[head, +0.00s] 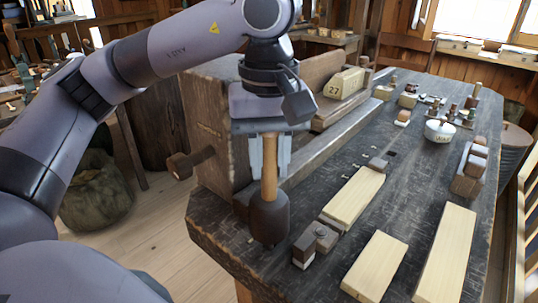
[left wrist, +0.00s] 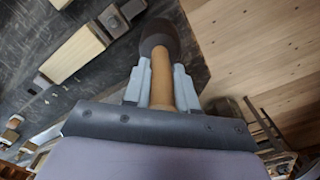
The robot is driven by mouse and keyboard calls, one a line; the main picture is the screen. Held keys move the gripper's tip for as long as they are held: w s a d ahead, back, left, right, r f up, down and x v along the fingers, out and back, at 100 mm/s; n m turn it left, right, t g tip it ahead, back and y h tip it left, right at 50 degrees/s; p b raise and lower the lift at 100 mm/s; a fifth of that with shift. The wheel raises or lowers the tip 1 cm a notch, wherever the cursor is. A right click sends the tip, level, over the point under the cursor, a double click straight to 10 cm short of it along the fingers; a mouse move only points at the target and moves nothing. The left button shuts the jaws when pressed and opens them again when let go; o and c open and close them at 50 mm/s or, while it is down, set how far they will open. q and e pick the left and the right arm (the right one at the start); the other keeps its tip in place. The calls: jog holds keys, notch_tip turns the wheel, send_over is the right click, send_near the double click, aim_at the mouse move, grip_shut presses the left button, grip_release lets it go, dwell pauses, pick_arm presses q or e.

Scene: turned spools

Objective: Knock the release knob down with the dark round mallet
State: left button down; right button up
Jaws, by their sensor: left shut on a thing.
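My left gripper (head: 270,158) is shut on the pale wooden handle of the dark round mallet (head: 268,216). The mallet hangs upright, head down, at the near left corner of the bench; I cannot tell if it touches the top. The left wrist view shows the fingers (left wrist: 161,85) on both sides of the handle and the dark mallet head (left wrist: 158,38) beyond them. The mallet and block are apart. My right gripper is out of view.
The dark workbench (head: 400,170) holds two more pale boards (head: 375,264) (head: 446,250) at right. A large wooden vise (head: 215,125) stands left of the mallet. A white lidded pot (head: 439,130) and small blocks are farther back.

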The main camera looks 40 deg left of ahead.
aim_at(270, 140)
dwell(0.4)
pick_arm(q)
jog(key=shift+r+p, duration=1.3)
jog(key=shift+r, duration=0.4)
jog(key=shift+f, duration=0.1)
notch_tip(270, 140, down, 4)
jog(key=b, duration=0.4)
jog(key=shift+f, duration=0.1)
jog(key=shift+r+p, duration=1.65)
jog(key=shift+r, duration=0.35)
jog(key=shift+f, duration=0.1)
